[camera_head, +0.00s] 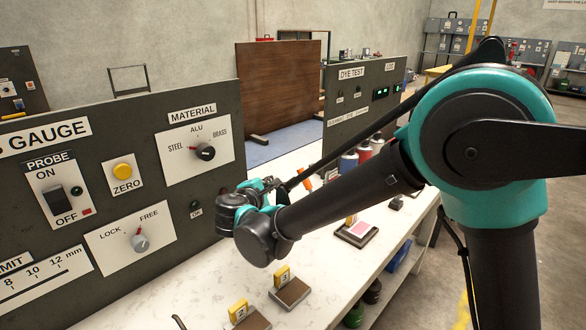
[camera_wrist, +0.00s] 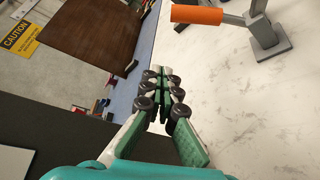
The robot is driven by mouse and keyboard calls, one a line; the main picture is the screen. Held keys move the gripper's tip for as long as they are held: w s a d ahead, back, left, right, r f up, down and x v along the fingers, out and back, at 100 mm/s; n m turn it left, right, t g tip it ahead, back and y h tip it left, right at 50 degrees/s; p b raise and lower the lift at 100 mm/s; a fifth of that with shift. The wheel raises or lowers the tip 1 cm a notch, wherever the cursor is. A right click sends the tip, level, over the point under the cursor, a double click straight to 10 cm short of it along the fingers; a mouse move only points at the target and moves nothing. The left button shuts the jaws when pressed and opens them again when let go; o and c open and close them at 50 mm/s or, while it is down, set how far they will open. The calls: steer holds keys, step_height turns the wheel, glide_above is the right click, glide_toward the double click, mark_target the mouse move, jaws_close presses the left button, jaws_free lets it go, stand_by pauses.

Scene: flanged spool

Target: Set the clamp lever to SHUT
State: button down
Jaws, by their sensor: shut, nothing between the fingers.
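The clamp lever has an orange handle (camera_wrist: 197,15) and a grey bracket on a square grey base (camera_wrist: 268,40), seen at the top right of the wrist view. The handle lies roughly sideways there. A small orange piece (camera_head: 304,175) that looks like the same handle shows beyond my arm in the head view. No SHUT marking can be read. My gripper (camera_wrist: 162,78) is shut and empty in the wrist view, apart from the handle and below and left of it in the picture. In the head view my wrist hides most of the gripper.
A dark gauge panel (camera_head: 95,185) with knobs and a switch stands left of my arm. Number-marked blocks (camera_head: 290,290) sit on the white bench (camera_head: 205,300). A dye test panel (camera_head: 350,100) and bottles (camera_head: 364,150) stand farther back. Bench top right of the gripper is clear in the wrist view.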

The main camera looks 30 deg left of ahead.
steer(key=w+d, duration=0.1)
steer(key=w, duration=0.8)
steer(key=shift+w+d+f, duration=0.15)
steer(key=shift+d+f, duration=0.05)
steer(key=shift+d, duration=0.15)
steer(key=shift+d+r, duration=0.1)
stand_by(0.6)
steer(key=s+d+r+m+t, duration=0.1)
steer(key=d+m+t, duration=0.1)
steer(key=d, duration=0.3)
steer(key=s+d+r+m+t+y, duration=0.1)
steer(key=s+d+r+m+t, duration=0.1)
steer(key=d+m, duration=0.3)
steer(key=shift+s+d+r, duration=0.15)
steer(key=shift+s+d, duration=0.05)
steer(key=shift+d, duration=0.5)
steer(key=shift+d, duration=0.1)
stand_by(0.4)
